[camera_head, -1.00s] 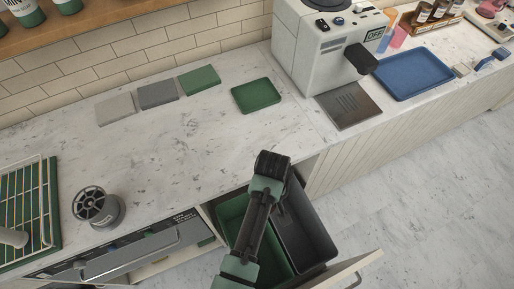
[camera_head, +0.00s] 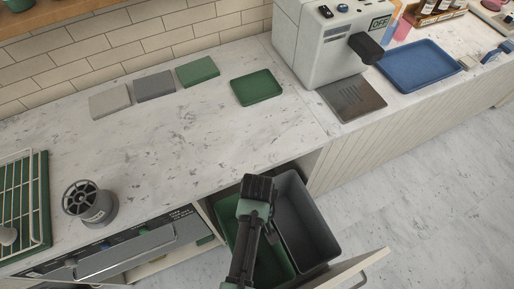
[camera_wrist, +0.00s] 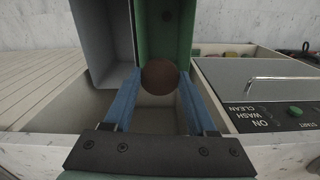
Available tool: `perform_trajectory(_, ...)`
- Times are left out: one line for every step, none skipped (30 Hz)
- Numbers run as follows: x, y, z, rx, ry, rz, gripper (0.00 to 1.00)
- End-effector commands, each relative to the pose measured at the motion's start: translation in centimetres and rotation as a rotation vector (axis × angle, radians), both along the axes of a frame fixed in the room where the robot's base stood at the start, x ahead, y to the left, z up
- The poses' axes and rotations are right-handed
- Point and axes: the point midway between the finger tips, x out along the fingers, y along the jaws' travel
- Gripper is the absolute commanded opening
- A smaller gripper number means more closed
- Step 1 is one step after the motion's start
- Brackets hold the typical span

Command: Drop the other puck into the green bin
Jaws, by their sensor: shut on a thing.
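A dark brown round puck (camera_wrist: 160,77) sits between the blue fingertips of my gripper (camera_wrist: 159,84) in the wrist view, and the gripper is shut on it. The green bin (camera_wrist: 163,28) lies beyond the puck in the wrist view, and the puck overlaps its near edge in the picture. In the head view the green bin (camera_head: 274,262) stands in the open drawer, partly covered by my arm. My gripper's fingers and the puck are hidden there behind my wrist.
A grey bin (camera_head: 304,222) stands right beside the green one. The drawer front (camera_head: 345,270) is pulled out. The counter above holds a portafilter-like dark cup (camera_head: 90,203), a green tray (camera_head: 257,88) and a coffee machine (camera_head: 330,45). A dishwasher panel (camera_wrist: 270,110) adjoins the drawer.

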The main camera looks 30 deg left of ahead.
Motion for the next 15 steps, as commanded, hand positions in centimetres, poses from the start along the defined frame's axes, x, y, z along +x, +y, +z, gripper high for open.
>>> perform_trajectory(0.03,0.02,-0.16,0.001,-0.001,0.000,0.04)
perform_trajectory(0.03,0.02,-0.13,0.001,-0.001,0.000,0.04)
perform_trajectory(0.03,0.02,-0.08,0.001,-0.001,0.000,0.04)
perform_trajectory(0.03,0.02,-0.05,0.001,-0.001,0.000,0.04)
perform_trajectory(0.03,0.01,-0.03,0.001,-0.001,0.000,0.04)
perform_trajectory(0.03,0.01,-0.02,0.001,-0.001,0.000,0.04)
perform_trajectory(0.03,0.01,-0.02,0.001,-0.001,0.000,0.04)
perform_trajectory(0.03,0.02,-0.02,0.001,-0.001,0.000,0.61)
perform_trajectory(0.03,0.01,-0.02,0.001,-0.001,0.000,0.68)
perform_trajectory(0.03,0.01,-0.02,0.001,-0.001,0.000,0.73)
perform_trajectory(0.03,0.01,-0.02,0.001,-0.001,0.000,0.79)
perform_trajectory(0.03,0.01,-0.02,0.001,-0.001,0.000,0.86)
perform_trajectory(0.03,0.01,-0.02,0.001,-0.001,0.000,0.91)
perform_trajectory(0.03,0.01,-0.02,0.001,-0.001,0.000,0.92)
perform_trajectory(0.03,0.01,-0.02,0.001,-0.001,0.000,0.92)
